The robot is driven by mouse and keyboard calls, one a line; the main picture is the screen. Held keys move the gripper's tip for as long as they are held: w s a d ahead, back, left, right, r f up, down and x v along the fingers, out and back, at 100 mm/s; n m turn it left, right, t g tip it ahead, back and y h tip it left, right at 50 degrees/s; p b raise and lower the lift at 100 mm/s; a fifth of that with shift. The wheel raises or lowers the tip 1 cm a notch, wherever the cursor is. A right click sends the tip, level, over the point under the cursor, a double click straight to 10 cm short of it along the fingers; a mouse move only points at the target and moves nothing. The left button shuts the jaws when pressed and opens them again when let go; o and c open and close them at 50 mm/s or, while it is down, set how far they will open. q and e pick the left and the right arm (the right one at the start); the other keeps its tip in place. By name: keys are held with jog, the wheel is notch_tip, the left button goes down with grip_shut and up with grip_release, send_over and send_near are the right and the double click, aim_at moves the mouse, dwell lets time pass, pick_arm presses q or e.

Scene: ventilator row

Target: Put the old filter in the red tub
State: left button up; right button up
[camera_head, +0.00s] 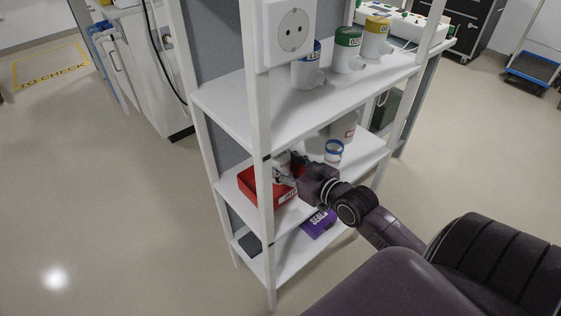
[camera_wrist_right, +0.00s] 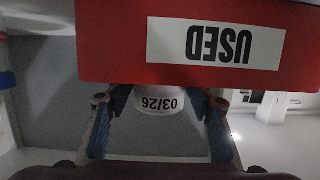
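The red tub (camera_head: 258,187) stands on the middle shelf at its left end. In the wrist view its front wall (camera_wrist_right: 120,40) fills the top, with an upside-down "USED" label. My right gripper (camera_head: 290,168) reaches over the tub from the right. The wrist view shows its two fingers (camera_wrist_right: 161,102) closed against the sides of a white filter (camera_wrist_right: 160,103) marked "03/26". The filter shows as a small white shape in the head view (camera_head: 282,158). The tub's front wall hides part of it; I cannot tell whether it touches the tub floor. My left gripper is not in view.
A white cylinder with a blue ring (camera_head: 334,151) stands right of my gripper, with another white canister (camera_head: 343,128) behind. A purple "SEALS" box (camera_head: 319,222) lies on the lower shelf. White shelf posts (camera_head: 257,130) stand close by. Several capped white parts stand on the top shelf (camera_head: 245,110).

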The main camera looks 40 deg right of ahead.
jog(key=shift+r, duration=0.1)
jog(key=shift+s+r, duration=0.1)
jog(key=shift+s, duration=0.4)
pick_arm(q)
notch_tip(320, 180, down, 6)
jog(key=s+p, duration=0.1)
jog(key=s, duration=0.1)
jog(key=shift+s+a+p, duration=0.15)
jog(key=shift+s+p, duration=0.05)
jog(key=shift+p, duration=0.2)
pick_arm(e)
jog(key=a+v, duration=0.1)
jog(key=v, duration=1)
jog(key=shift+d, duration=0.45)
jog(key=shift+r, duration=0.1)
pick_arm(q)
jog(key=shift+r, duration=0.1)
